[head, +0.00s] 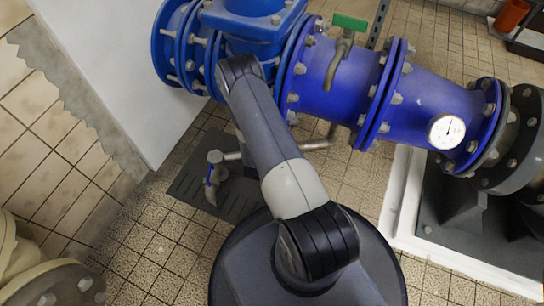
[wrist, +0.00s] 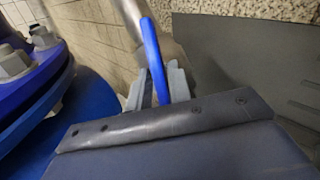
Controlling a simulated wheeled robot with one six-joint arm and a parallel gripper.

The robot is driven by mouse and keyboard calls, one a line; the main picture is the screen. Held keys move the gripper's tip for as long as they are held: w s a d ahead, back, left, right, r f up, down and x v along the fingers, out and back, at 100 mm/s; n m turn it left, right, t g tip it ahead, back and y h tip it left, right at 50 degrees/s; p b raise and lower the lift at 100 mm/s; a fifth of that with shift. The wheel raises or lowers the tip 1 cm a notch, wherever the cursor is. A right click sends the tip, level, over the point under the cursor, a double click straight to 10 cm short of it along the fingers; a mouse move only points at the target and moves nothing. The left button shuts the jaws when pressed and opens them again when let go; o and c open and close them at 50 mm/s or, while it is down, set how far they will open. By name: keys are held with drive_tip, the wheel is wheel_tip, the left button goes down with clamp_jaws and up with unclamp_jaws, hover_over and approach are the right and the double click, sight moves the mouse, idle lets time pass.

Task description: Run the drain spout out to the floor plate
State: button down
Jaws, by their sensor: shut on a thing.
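The drain spout (head: 318,144) is a thin metal pipe below the blue pipe run. Its left end, with a blue handle (head: 209,174) and a downturned outlet, shows over the dark floor plate (head: 185,188) in the head view. In the wrist view, my gripper (wrist: 162,88) is shut on a narrow blue handle (wrist: 152,50), with a grey jaw on each side. Metal piping shows behind it. The floor plate (wrist: 240,60) fills the right of that view. In the head view my gripper is hidden behind my arm.
The large blue pipe (head: 335,75) has bolted flanges, a green-handled valve (head: 350,23) and a white gauge (head: 447,130). A bolted blue flange (wrist: 35,85) is close at left in the wrist view. A white block (head: 110,60) stands left.

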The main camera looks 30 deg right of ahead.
drive_tip(key=shift+f+n+t+h+b, duration=0.1)
drive_tip(key=shift+n+t+h+b, duration=0.25)
drive_tip(key=shift+n, duration=0.95)
drive_tip(key=c, duration=1.5)
unclamp_jaws()
drive_tip(key=p+v, duration=0.4)
drive_tip(key=v, duration=0.7)
drive_tip(key=shift+s+d+f, duration=0.1)
drive_tip(key=shift+s, duration=0.05)
